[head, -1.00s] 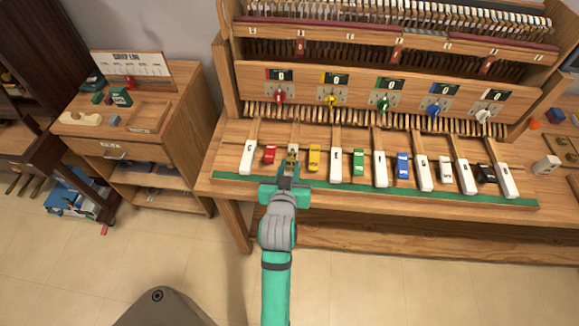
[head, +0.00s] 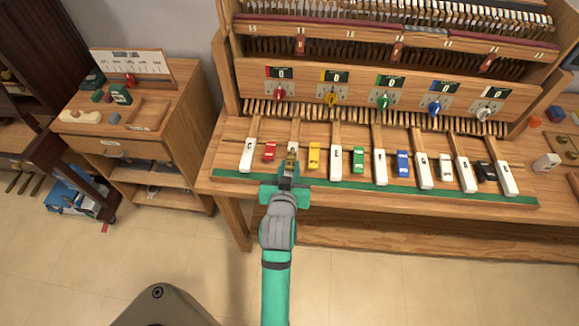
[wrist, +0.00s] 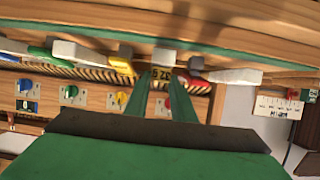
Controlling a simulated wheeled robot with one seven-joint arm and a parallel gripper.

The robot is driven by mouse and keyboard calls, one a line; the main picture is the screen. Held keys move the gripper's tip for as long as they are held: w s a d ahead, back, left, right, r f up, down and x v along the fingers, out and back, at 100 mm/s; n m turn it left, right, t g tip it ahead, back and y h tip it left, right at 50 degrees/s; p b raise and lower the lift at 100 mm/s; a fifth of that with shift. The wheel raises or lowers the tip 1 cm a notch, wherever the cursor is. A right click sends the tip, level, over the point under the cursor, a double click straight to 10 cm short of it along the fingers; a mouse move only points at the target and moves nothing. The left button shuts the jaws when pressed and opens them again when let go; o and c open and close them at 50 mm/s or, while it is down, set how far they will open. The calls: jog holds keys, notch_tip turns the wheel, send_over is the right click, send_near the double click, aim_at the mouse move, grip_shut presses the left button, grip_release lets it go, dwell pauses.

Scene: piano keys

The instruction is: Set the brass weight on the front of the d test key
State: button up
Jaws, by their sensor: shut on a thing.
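My gripper (head: 289,168) is shut on the small brass weight (head: 291,155) at the keyboard, between the red key (head: 270,152) and the yellow key (head: 314,156). The d test key (head: 294,147) is a white key there, mostly hidden behind the weight and gripper. In the wrist view the brass weight (wrist: 161,73) shows between the fingertips, with stamped marks on its face. The white front end of the d key (wrist: 164,56) appears right beside it. I cannot tell whether the weight touches the key.
The white C key (head: 247,156) and E key (head: 335,162) stand on either side. A green strip (head: 400,191) runs along the bench's front edge. Coloured knobs and displays line the panel behind. A wooden cabinet (head: 160,150) stands at left; the floor in front is clear.

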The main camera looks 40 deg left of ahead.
jog(key=shift+f, duration=0.15)
jog(key=o, duration=1.1)
jog(key=v, duration=0.7)
jog(key=shift+s+d, duration=0.15)
jog(key=shift+s, duration=0.05)
